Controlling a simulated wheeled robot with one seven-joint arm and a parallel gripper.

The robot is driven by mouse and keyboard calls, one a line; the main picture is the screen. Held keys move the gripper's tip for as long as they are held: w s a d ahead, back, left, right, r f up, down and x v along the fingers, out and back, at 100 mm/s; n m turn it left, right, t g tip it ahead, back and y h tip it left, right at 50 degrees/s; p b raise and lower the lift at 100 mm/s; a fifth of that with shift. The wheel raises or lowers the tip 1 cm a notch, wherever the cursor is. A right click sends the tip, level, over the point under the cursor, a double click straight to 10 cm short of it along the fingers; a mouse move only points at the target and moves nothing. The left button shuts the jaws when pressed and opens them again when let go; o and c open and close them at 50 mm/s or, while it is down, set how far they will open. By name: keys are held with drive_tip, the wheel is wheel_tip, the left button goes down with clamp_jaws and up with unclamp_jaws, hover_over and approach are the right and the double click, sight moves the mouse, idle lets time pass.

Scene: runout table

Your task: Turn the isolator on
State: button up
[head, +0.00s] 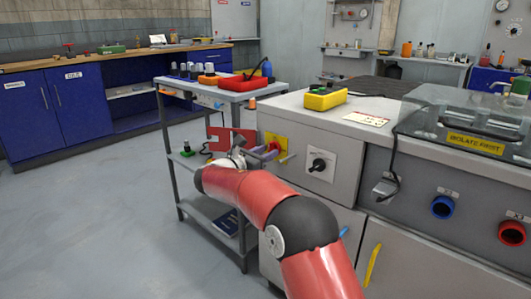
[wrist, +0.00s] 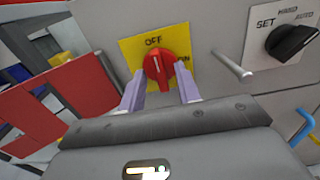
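In the head view the yellow plate (head: 284,140) is on the left of the grey cabinet front, partly hidden by my gripper. My gripper (wrist: 160,82) is open, with one finger on each side of the knob. I see gaps beside the knob; whether either finger touches it, I cannot tell. In the head view my gripper (head: 262,152) is small and partly hidden by my wrist.
A metal peg (wrist: 232,64) sticks out right of the isolator. Further right is a black selector knob (wrist: 292,42), marked HAND, AUTO and SET. A red panel (wrist: 60,105) stands close on the left. A grey trolley (head: 176,150) stands left of the cabinet. The floor further left is clear.

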clamp_jaws()
idle(0.5)
drive_tip(key=shift+d+f+m+b, duration=0.1)
drive_tip(key=shift+m+b, duration=6.6)
drive_tip(key=shift+m, duration=2.2)
